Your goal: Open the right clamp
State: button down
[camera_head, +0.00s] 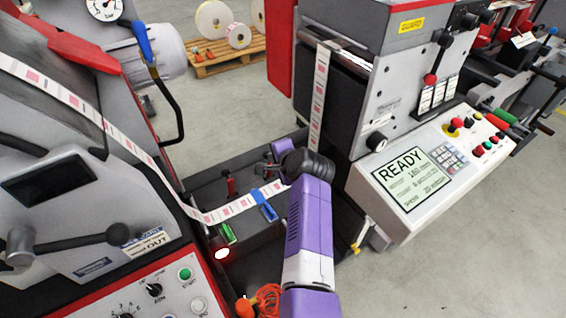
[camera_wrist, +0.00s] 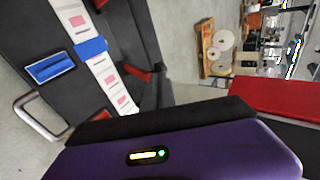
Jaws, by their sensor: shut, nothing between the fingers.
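My gripper (camera_head: 272,168) is shut and empty, at the far end of my purple arm, over the right end of the dark splice table (camera_head: 205,200). Its fingertips are small and partly hidden by my wrist. The white label strip (camera_head: 232,208) runs across this table. A blue bar (camera_head: 264,203) lies across the strip, just below my gripper, and a red lever (camera_head: 230,185) stands further left. In the wrist view, a blue bar crosses the strip (camera_wrist: 92,47), and a red lever (camera_wrist: 138,72) sits beside it. I cannot tell whether the right clamp is touched.
A green piece (camera_head: 228,233) sits at the table's left front. The machine with the READY panel (camera_head: 410,178) stands close on the right, and the red and grey machine (camera_head: 90,190) on the left. A pallet with rolls (camera_head: 222,58) is behind.

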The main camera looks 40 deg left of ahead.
jog(key=v, duration=1)
jog(key=shift+r, duration=0.6)
